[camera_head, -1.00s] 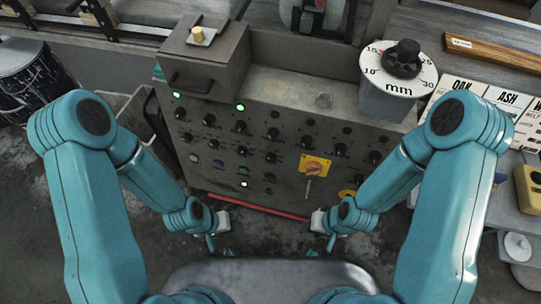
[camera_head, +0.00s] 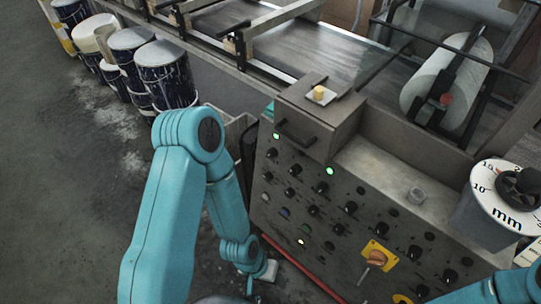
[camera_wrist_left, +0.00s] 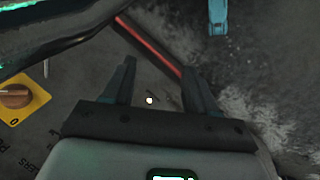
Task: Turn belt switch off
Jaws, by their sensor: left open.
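The grey control panel (camera_head: 330,215) carries rows of black knobs and some lit green lamps. A rotary switch with an orange-brown handle on a yellow plate (camera_head: 377,257) sits low on it. In the left wrist view the switch (camera_wrist_left: 16,97) is at the left edge, partly cut off, with a "0" on its plate. Which control is the belt switch is not labelled legibly. My left gripper (camera_wrist_left: 160,80) is open and empty, with the switch off to its left. In the head view the left gripper (camera_head: 262,280) is low, left of the panel's lower edge. My right gripper is out of view.
A box with a small yellow button (camera_head: 319,93) stands on the panel's top left. A dial marked mm (camera_head: 507,200) is at the right. The conveyor (camera_head: 315,55) runs behind. Paint drums (camera_head: 165,75) stand at the upper left. Floor at the left is clear.

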